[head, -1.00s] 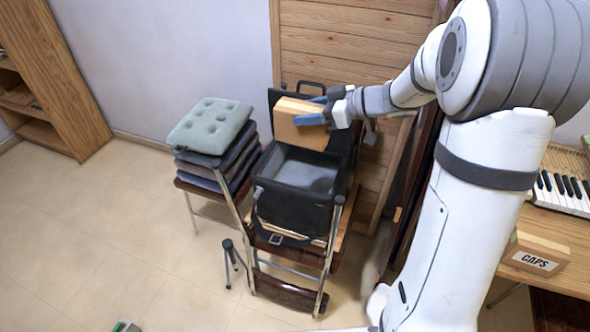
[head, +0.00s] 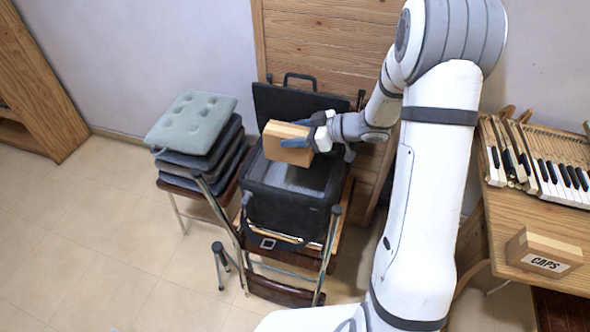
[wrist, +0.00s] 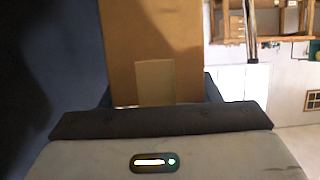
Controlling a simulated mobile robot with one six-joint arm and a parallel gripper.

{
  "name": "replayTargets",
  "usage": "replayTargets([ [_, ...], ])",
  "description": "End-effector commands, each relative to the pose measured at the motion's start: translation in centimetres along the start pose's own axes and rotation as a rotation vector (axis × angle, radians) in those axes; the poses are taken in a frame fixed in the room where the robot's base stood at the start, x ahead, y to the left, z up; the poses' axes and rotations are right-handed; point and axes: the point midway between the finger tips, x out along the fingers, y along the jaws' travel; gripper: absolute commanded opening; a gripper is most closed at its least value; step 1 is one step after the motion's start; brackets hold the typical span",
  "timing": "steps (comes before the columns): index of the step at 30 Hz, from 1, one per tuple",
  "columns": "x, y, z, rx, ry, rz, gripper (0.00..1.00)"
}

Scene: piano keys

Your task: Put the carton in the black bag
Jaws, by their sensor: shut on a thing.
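The carton (head: 287,144) is a light brown box, held by my gripper (head: 300,134) with its blue fingers shut on it. In the head view it is over the open black bag (head: 290,207), near its back half, and covers part of the opening. I cannot tell whether its lower edge is below the bag's rim. The bag's lid stands up behind, and its grey inside shows in front of the carton. The bag sits on a folding chair. In the wrist view the carton (wrist: 155,45) fills the upper middle, with a dark surface to its left.
A stack of cushions (head: 195,124) on a chair stands left of the bag. A wooden panel (head: 325,40) is behind it. At right, a table holds piano keys (head: 560,178) and a box marked CAPS (head: 544,252). A small tripod (head: 220,262) stands on the floor.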

Motion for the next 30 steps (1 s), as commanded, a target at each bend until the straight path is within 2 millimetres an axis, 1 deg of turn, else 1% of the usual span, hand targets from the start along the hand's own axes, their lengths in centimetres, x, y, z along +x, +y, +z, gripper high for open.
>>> replayTargets([
  [1, 0.6, 0.0, 1.6, 0.007, 0.000, -0.001, 0.27],
  [3, 1.3, 0.0, 3.3, 0.008, -0.001, -0.001, 0.27],
  [6, 2.3, 0.0, 5.7, 0.007, 0.000, 0.000, 0.27],
  [9, 3.0, 0.0, 7.5, 0.005, 0.000, 0.001, 0.27],
  [12, 3.5, 0.1, 8.6, 0.003, 0.001, 0.002, 0.27],
  [17, 3.8, 0.1, 9.5, 0.002, 0.000, 0.002, 0.27],
  [24, 5.0, 0.1, 12.3, 0.004, 0.000, 0.003, 0.27],
  [30, 5.0, 0.1, 12.5, 0.000, 0.001, 0.004, 0.27],
])
